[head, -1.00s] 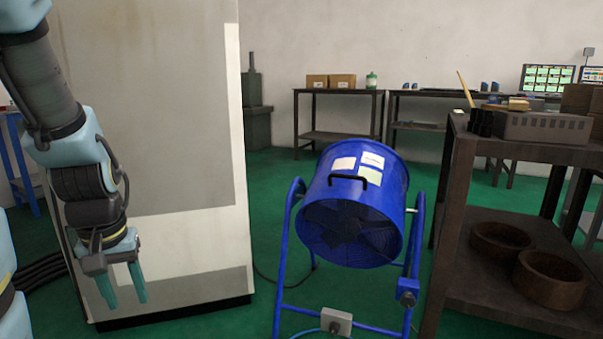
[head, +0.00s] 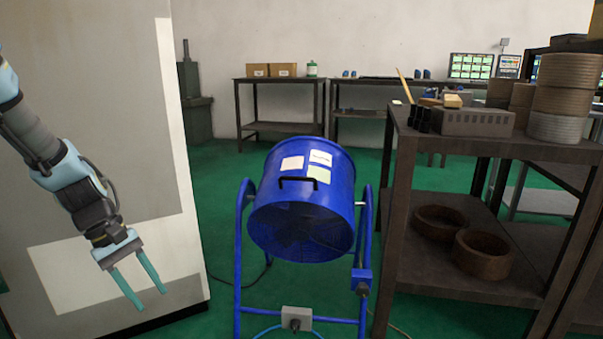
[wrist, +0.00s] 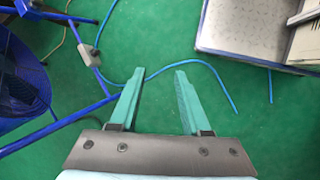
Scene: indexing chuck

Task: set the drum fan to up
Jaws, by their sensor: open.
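The blue drum fan (head: 303,205) stands on its blue tube frame in the middle of the head view. Its drum is tilted so that the grille faces forward and downward. A black handle (head: 298,182) and paper labels are on top of the drum. A blue block with a dark knob (head: 361,281) sits on the right leg, and a grey box (head: 297,319) on the lower bar. My gripper (head: 148,299) is open and empty, left of the fan and apart from it.
A large pale cabinet (head: 100,130) stands at the left behind my arm. A dark shelf table (head: 470,150) with bowls and boxes stands close right of the fan. A blue cable (wrist: 175,66) lies on the green floor. Work tables (head: 278,79) stand at the back.

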